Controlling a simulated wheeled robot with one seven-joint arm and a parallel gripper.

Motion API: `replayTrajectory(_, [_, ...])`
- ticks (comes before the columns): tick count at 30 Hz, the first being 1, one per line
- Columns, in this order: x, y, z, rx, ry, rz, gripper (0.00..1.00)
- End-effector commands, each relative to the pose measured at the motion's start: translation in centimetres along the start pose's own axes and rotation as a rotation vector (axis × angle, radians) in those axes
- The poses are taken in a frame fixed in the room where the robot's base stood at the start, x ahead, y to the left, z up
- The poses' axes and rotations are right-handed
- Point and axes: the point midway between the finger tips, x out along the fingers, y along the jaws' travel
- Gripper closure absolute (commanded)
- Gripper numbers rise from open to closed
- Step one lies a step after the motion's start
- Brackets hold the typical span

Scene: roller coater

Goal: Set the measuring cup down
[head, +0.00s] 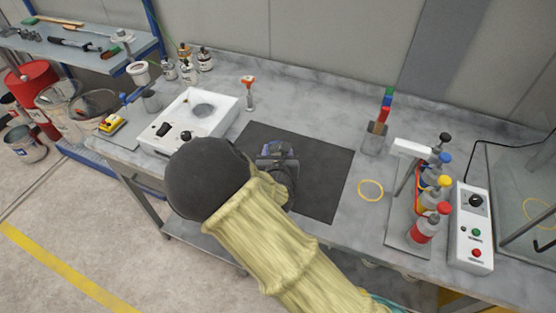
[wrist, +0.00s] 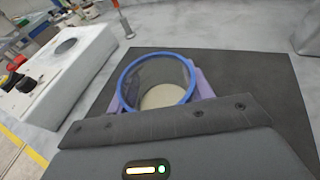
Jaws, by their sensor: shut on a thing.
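The measuring cup (wrist: 181,64) has a blue rim and clear walls, with a pale round bottom seen through its open top. In the wrist view it sits upright between the purple finger pads of my gripper (wrist: 160,95), which is shut on it. In the head view my gripper (head: 277,160) is over the dark mat (head: 325,171), and the cup is mostly hidden by my arm. The mat also shows around the cup in the wrist view (wrist: 255,85). I cannot tell whether the cup's base touches the mat.
A white box with a round plate (head: 178,137) stands left of the mat. A small red-topped stand (head: 249,92) is behind it. A yellow ring (head: 371,190), a grey holder (head: 374,140) and a rack of bottles (head: 432,200) lie to the right. The mat's right part is clear.

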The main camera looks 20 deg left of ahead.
Motion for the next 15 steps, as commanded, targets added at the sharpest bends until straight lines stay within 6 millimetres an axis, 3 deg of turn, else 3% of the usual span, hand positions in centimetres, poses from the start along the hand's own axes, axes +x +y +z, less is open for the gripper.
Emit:
replayTrajectory(8, [0.0,0.0,0.0,0.000,-0.001,0.000,0.79])
replayTrajectory(15, [0.6,0.0,-2.2,-0.005,0.001,0.000,0.79])
